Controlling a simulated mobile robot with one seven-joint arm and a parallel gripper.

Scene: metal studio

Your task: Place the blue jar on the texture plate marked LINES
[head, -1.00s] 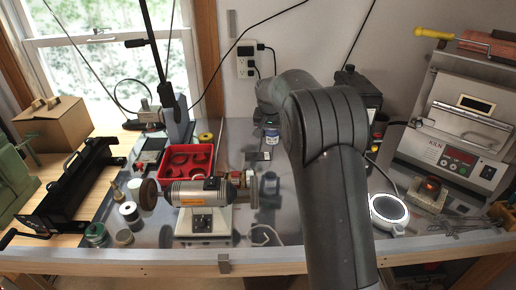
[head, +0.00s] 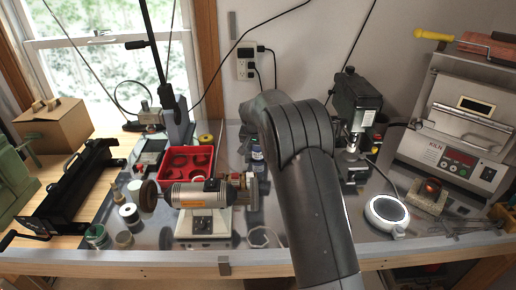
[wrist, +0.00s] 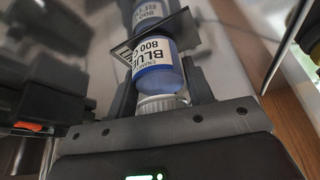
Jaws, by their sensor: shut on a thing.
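The blue jar (wrist: 155,78), with a white lid and a white label reading BLUE 800, is between my fingers in the wrist view. My gripper (wrist: 160,72) is shut on it. A thin dark plate (wrist: 180,27) with pale stripes at its left end lies right at the jar's far end; whether they touch I cannot tell. The word LINES is not readable. In the head view the jar (head: 257,154) shows as a small blue and white shape left of my arm, which hides most of my gripper. The plate is not clear there.
A red tray (head: 209,161) and a bench motor (head: 200,193) stand to the left. A dark machine (head: 357,105) stands right of my arm, with a round white-topped device (head: 386,211) and a kiln (head: 455,150) farther right. The shiny metal top reflects the jar.

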